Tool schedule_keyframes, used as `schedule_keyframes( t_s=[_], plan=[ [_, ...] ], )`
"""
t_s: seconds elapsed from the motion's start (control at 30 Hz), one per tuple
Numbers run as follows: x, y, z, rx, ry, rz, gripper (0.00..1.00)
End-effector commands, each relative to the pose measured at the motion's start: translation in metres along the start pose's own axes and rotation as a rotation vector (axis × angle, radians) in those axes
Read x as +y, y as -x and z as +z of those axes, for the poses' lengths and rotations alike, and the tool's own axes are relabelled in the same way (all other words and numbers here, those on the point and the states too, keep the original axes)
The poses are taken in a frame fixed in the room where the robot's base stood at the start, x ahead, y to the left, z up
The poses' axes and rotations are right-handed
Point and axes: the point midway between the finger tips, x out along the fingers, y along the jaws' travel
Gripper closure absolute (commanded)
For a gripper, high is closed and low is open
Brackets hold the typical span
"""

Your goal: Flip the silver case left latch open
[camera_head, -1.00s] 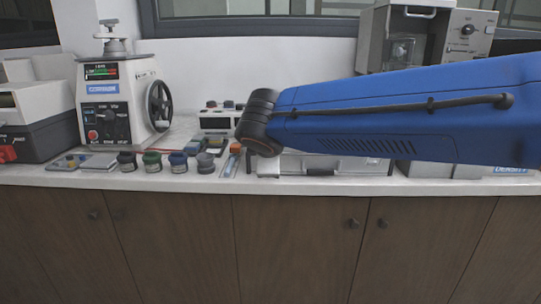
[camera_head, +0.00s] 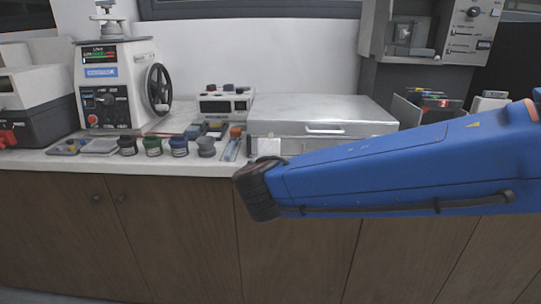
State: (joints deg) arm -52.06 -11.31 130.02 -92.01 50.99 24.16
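The silver case (camera_head: 322,109) lies flat and closed on the counter, right of centre, with a light bar handle (camera_head: 325,130) at its front. A small pale plate (camera_head: 268,147) shows at the left of its front face; I cannot tell whether this is the left latch. My blue arm crosses in front of the case's lower right part and hides much of its front. The arm ends in a dark joint just below the case's left front corner. My gripper is not visible, so its opening and any contact are unknown.
Several dark jars (camera_head: 179,147) stand along the counter (camera_head: 222,168) left of the case. A grey machine with a handwheel (camera_head: 158,88) stands further left. A small control box (camera_head: 226,104) sits behind the jars. A tall press unit (camera_head: 420,40) stands at the back right.

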Motion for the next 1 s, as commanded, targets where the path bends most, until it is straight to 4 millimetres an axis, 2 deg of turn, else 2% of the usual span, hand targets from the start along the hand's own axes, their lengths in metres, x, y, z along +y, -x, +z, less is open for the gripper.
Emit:
schedule_keyframes(
  t_s=[0.43, 0.5, 0.53, 0.87, 1.0],
  plan=[
    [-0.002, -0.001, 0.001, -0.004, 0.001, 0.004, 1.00],
    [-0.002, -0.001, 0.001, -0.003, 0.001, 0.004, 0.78],
    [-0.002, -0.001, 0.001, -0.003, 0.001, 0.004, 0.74],
    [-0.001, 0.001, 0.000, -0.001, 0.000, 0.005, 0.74],
    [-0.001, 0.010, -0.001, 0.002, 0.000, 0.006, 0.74]
  ],
)
